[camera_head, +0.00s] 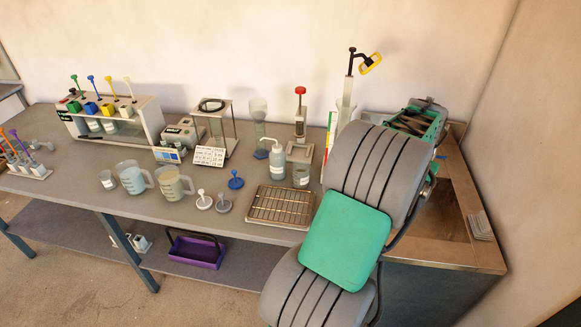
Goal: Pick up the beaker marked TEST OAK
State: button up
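Several beaker-like vessels stand on the grey bench, and I cannot read any of their labels. A small beaker (107,180) with a pale label is at the left front. A clear measuring jug with a handle (131,179) stands beside it, then a second jug with cream-coloured contents (172,187). Another small labelled beaker (301,176) stands behind the metal rack at the centre. I cannot tell which one is marked TEST OAK. My grey and green arm fills the right foreground. I cannot make out my gripper; no fingertips show.
A wire-topped metal tray (281,207), white and blue stands (235,180), a wash bottle (277,158) and a balance (209,156) crowd the middle. A bottle rack (112,120) is at the back left. A purple tray (196,251) sits on the lower shelf.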

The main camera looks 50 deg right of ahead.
aim_at(300, 169)
jog(key=i, duration=1.25)
